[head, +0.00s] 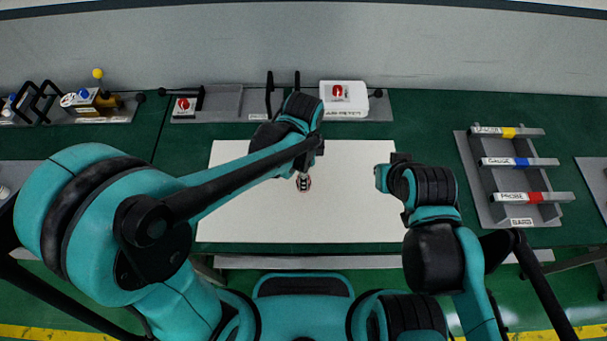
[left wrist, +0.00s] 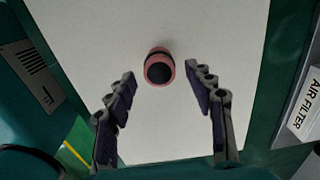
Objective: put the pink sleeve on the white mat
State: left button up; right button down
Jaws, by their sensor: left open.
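The pink sleeve (left wrist: 159,67) is a short pink ring with a dark opening, on the white mat (left wrist: 210,25) in the left wrist view. In the left wrist view my left gripper (left wrist: 165,88) is open. Its two fingers stand apart on either side of the sleeve, with a gap to each, and hold nothing. My right gripper (head: 384,176) is over the mat's right edge; its fingers are too small to read.
A rack (head: 490,190) with several labelled tools stands right of the mat. A fixture with a yellow ball (head: 98,73) is at the far left. Much of the mat is bare.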

pick_arm(q)
notch_tip(320, 180, up, 9)
jog(key=p, duration=0.2)
jog(key=shift+r, duration=0.2)
jog(key=s+a+r+n+t, duration=0.2)
jog(key=a+n+t, duration=0.1)
jog(key=a+n, duration=0.6)
jog(key=s+a+r+n+t, duration=0.2)
jog(key=s+a+n+t, duration=0.1)
jog(key=a+n, duration=0.6)
jog(key=shift+s+t, duration=0.15)
jog(key=shift+t, duration=0.45)
jog(key=shift+d, duration=0.1)
notch_tip(320, 180, down, 8)
jog(key=b, duration=0.7)
jog(key=shift+r, duration=0.1)
